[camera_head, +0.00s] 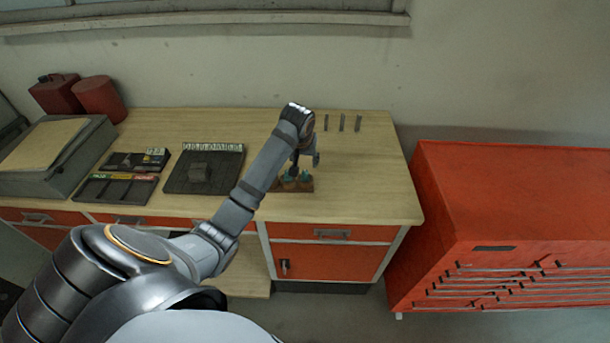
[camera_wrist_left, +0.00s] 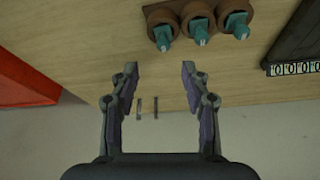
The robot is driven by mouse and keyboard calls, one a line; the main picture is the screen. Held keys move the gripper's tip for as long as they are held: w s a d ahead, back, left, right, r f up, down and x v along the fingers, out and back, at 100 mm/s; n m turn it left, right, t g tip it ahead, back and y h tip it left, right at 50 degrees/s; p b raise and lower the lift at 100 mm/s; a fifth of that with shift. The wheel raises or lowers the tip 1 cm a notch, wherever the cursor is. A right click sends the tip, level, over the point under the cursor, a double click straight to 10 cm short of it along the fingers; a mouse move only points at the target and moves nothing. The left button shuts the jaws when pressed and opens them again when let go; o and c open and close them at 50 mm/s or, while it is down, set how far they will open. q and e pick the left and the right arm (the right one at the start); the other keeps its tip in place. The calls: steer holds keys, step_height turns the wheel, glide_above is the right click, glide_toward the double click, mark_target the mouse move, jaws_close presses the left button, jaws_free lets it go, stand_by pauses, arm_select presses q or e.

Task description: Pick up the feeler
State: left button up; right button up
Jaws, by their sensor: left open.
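Several thin dark upright strips (camera_head: 341,123) lie apart in a row at the back right of the wooden bench; which thing is the feeler I cannot tell for sure. Two of these strips show small between my fingers in the left wrist view (camera_wrist_left: 155,107). My left gripper (camera_wrist_left: 160,72) is open and empty, pointing down above the bench. In the head view the left gripper (camera_head: 306,160) is partly hidden by its own wrist, just behind a brown holder (camera_head: 304,187) with teal-tipped pieces. The holder also shows in the left wrist view (camera_wrist_left: 265,22). My right gripper is not in view.
A dark tray (camera_head: 178,183) with a grey block stands left of the holder. Further left are a small black organizer (camera_head: 120,163), a grey box (camera_head: 75,165) and red containers (camera_head: 98,97). A red tool cabinet (camera_head: 500,190) stands to the right.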

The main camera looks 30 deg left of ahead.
mark_target(305, 171)
arm_select(q)
steer(key=p+x, duration=0.1)
steer(key=x, duration=0.3)
steer(key=shift+w+f, duration=0.15)
steer(key=shift+f, duration=0.05)
steer(key=shift+w+a+f+p, duration=0.1)
steer(key=shift+a+f+p, duration=0.1)
steer(key=shift+f+p, duration=0.35)
steer(key=shift+w+a+f+p, duration=0.1)
steer(key=shift+a+f+p, duration=0.1)
steer(key=shift+f+p, duration=0.25)
steer(key=x, duration=0.2)
steer(key=shift+w+f, duration=0.1)
steer(key=shift+f, duration=0.2)
steer(key=shift+w+a+f, duration=0.1)
steer(key=shift+w+f, duration=0.05)
steer(key=shift+f, duration=0.1)
jaws_close()
